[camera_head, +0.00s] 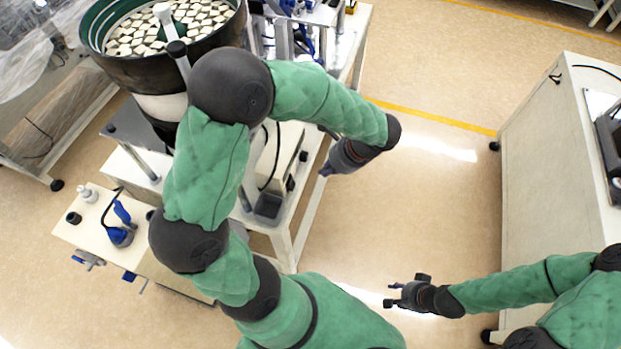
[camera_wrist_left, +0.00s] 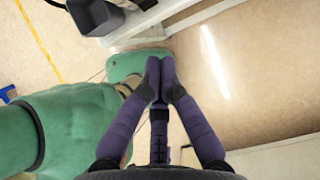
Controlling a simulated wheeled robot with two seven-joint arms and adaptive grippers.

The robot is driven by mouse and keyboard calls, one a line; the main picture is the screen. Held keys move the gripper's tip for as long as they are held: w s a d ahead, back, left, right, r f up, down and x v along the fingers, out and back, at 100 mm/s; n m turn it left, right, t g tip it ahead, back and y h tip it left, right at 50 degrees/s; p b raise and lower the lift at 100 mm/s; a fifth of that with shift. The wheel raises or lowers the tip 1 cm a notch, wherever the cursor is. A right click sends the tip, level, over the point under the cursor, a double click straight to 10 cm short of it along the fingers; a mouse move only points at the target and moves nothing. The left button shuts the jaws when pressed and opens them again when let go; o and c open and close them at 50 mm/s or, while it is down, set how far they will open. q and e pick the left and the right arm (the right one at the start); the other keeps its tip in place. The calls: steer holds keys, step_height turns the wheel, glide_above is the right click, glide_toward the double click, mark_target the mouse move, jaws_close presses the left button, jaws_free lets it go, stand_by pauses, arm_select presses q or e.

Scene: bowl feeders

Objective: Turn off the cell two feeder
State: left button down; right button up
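A bowl feeder with a dark green bowl (camera_head: 163,68), full of pale parts, stands at the upper left of the head view. I cannot read which cell it belongs to. A pale box with small dark knobs (camera_head: 287,158) sits on the white stand beside it, partly hidden by my left arm. My left gripper (camera_head: 324,171) is in the air at the right side of that stand, apart from the box. In the left wrist view its two purple fingers (camera_wrist_left: 160,72) meet at the tips with nothing between them. My right gripper (camera_head: 390,296) hangs over open floor, its finger opening unclear.
A dark grey bin (camera_head: 269,205) sits on the stand's near corner and also shows in the wrist view (camera_wrist_left: 95,17). A small table (camera_head: 75,230) with a blue tool (camera_head: 121,232) is at left. A white cabinet (camera_head: 545,150) stands at right. The floor between is clear.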

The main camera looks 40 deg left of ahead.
mark_target(291, 184)
arm_select(q)
steer(key=shift+d+f+h+b, duration=0.15)
steer(key=shift+f+h+b, duration=0.2)
steer(key=shift+b, duration=0.6)
arm_select(e)
step_height(291, 184, down, 3)
steer(key=shift+r, duration=0.1)
arm_select(q)
steer(key=shift+r, duration=0.1)
steer(key=shift+a+r+b+x, duration=0.3)
steer(key=shift+b+x, duration=0.6)
steer(key=shift+x, duration=1.25)
steer(key=shift+a+r+b+x, duration=0.1)
steer(key=shift+a+b+x, duration=0.55)
steer(key=shift+x, duration=1.5)
steer(key=shift+a+r+b+x, duration=0.2)
steer(key=shift+b+x, duration=0.9)
steer(key=shift+x, duration=1.05)
arm_select(e)
steer(key=shift+f, duration=2.65)
arm_select(q)
steer(key=shift+s, duration=0.15)
